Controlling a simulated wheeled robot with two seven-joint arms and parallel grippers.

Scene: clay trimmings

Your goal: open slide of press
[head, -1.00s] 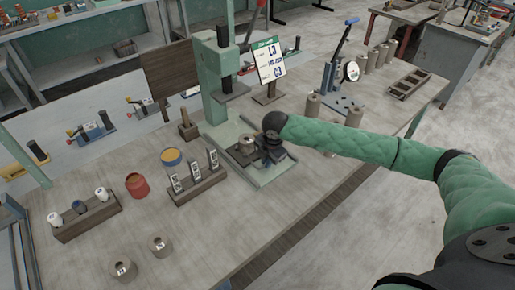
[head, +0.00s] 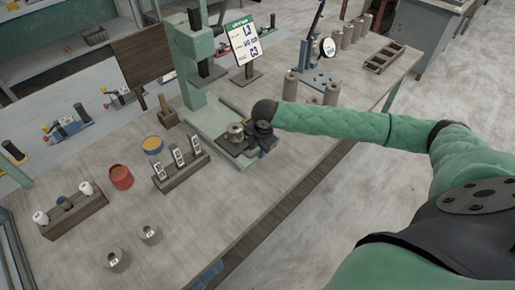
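The press (head: 194,78) is a pale green frame standing near the back edge of the table, with a dark ram above a flat green base (head: 205,122). A metal cylinder (head: 236,132) sits on a dark plate, the slide (head: 230,147), at the front of the base. My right gripper (head: 254,144) is dark and points down at the right side of the slide, close beside the cylinder. Its fingers merge with the dark slide parts, so I cannot tell whether they are open, shut or touching. My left gripper is not in view.
A sign (head: 242,43) and several clay cylinders (head: 291,86) stand right of the press. The table front is mostly clear.

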